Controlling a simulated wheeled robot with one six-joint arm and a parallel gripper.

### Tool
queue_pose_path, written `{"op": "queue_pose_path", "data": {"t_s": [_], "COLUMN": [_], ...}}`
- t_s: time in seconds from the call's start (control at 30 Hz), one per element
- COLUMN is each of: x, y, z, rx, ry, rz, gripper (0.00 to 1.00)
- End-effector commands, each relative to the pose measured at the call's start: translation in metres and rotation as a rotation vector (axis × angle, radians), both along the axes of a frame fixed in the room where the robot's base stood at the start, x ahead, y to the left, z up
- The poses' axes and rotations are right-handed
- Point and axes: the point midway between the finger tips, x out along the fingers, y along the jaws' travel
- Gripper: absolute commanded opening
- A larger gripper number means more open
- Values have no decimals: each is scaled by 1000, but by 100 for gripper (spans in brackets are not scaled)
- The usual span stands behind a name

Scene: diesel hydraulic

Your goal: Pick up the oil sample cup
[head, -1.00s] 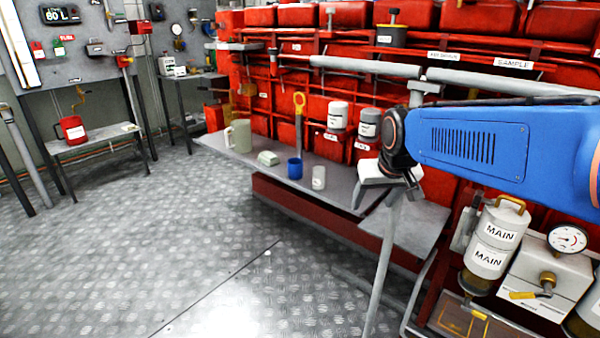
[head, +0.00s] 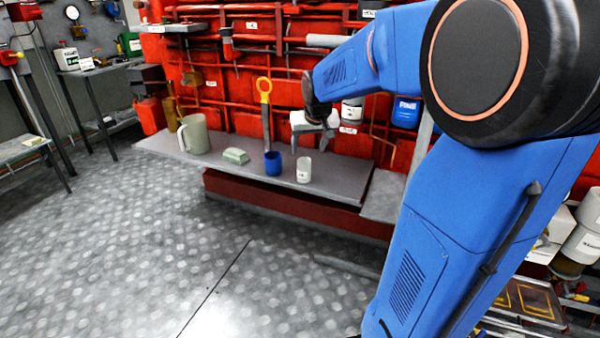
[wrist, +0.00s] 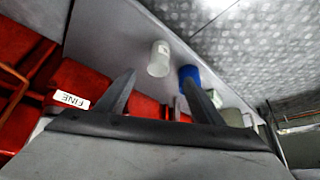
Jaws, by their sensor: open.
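A small whitish cup (head: 304,170) with a label too small to read stands upright on the grey bench (head: 340,181). A blue cup (head: 273,163) stands just left of it. I cannot read which is marked as the oil sample cup. My gripper (head: 313,139) is open and empty, above and behind the whitish cup in the head view. In the wrist view, the whitish cup (wrist: 158,59) shows beyond the gap between my fingers (wrist: 158,82), apart from them. The blue cup (wrist: 190,75) is partly covered by the right finger.
A pale green jug (head: 194,134) and a pale green block (head: 236,155) sit farther left on the bench. A yellow-handled tool (head: 265,100) stands behind the blue cup. Red pipes and panels rise behind the bench. The floor (head: 130,240) in front is clear.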

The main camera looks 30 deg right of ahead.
Motion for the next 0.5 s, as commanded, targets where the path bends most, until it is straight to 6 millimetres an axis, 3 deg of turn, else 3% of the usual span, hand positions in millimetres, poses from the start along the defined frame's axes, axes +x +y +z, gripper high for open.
{"op": "queue_pose_path", "data": {"t_s": [0.5], "x": [41], "y": [-14], "z": [-78], "rx": [1], "ry": [4], "rz": [0], "gripper": [61]}}
